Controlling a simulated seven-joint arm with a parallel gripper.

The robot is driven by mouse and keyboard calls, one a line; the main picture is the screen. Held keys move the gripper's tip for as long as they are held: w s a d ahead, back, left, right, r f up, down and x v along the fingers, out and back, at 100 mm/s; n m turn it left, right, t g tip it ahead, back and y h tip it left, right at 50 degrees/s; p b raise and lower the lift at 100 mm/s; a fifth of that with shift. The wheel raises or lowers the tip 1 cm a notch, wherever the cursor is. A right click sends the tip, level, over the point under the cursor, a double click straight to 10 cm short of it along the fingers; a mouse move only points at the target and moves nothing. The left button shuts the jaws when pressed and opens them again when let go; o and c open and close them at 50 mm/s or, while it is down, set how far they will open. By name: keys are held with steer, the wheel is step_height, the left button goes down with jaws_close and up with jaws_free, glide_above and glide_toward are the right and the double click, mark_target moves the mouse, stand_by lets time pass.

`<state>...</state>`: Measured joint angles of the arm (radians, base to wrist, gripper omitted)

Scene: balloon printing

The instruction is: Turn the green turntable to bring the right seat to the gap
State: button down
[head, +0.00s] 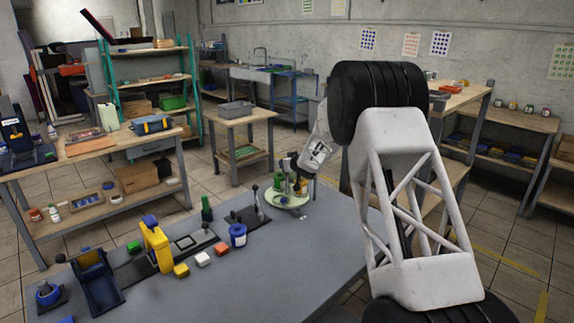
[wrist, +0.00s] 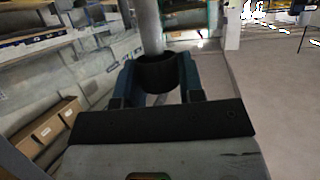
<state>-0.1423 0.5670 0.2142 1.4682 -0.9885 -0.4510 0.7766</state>
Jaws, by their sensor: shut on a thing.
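The green turntable (head: 286,201) is a pale round disc at the far right of the grey table. Small yellow and green pieces stand on it, partly hidden, and I cannot make out its seats or the gap. My gripper (head: 296,172) is low over the turntable's far side. In the wrist view my gripper (wrist: 155,82) is shut on a dark collar (wrist: 157,72) with a grey post (wrist: 150,28) rising from it. Whether this post belongs to the turntable is not clear from the views.
Left of the turntable stand a dark plate with upright levers (head: 247,217), a blue tin (head: 238,235) and a green bottle (head: 207,209). Coloured blocks (head: 202,258) and a yellow press (head: 157,246) stand farther left. The table's front right is clear.

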steer(key=shift+r+n+y, duration=0.25)
steer(key=shift+n+y, duration=0.15)
steer(key=c, duration=1)
jaws_free()
steer(key=shift+d, duration=0.1)
steer(key=shift+o, duration=1.3)
steer(key=shift+f, duration=0.15)
steer(key=shift+s, duration=0.1)
steer(key=v, duration=0.7)
steer(key=shift+d+r, duration=0.2)
steer(key=shift+r, duration=0.1)
steer(key=shift+s, duration=0.1)
